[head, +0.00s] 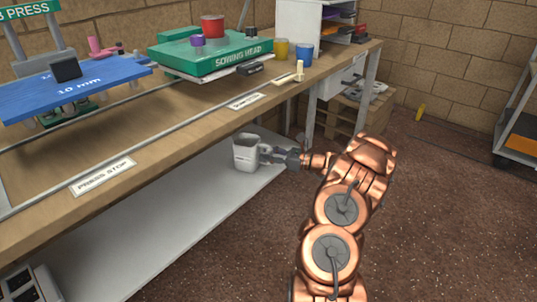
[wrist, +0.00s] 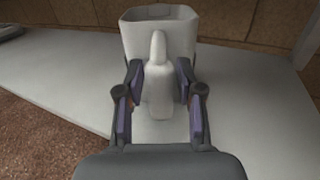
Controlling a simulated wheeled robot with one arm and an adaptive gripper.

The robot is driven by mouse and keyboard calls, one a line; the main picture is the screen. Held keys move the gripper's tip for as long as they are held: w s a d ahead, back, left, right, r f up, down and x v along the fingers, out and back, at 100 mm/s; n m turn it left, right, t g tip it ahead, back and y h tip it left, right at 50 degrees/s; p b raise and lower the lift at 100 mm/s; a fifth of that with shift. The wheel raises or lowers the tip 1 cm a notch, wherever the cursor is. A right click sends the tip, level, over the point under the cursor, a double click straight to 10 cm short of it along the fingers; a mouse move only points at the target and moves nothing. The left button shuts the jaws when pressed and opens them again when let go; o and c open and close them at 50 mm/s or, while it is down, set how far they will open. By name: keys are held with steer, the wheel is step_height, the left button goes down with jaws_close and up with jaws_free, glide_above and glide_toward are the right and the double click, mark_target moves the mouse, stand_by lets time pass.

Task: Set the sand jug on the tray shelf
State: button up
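The sand jug (head: 246,154) is a pale grey, square-mouthed jug with a handle. It stands upright on the grey lower shelf (head: 170,220) under the bench, near the shelf's right end. My gripper (head: 280,156) reaches in from the right at the jug's handle side. In the wrist view the jug (wrist: 178,35) is straight ahead, its handle (wrist: 159,85) between the two fingers (wrist: 160,88). The fingers look open around the handle, with narrow gaps beside it. The jug's contents are not clear. A shelf rack (head: 520,125) with an orange item stands at the far right edge.
The wooden bench top (head: 130,160) overhangs the lower shelf. It carries a blue press plate (head: 75,88), a green sowing head (head: 210,52), and yellow and blue cups. Open brown floor (head: 440,210) is at the right.

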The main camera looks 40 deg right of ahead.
steer(key=shift+o, duration=0.6)
steer(key=shift+s+d+r, duration=0.15)
steer(key=shift+s+d, duration=0.05)
steer(key=p+v, duration=0.2)
steer(key=v, duration=0.9)
steer(key=shift+s+d+p, duration=0.15)
steer(key=shift+s+p, duration=0.05)
steer(key=shift+p, duration=0.15)
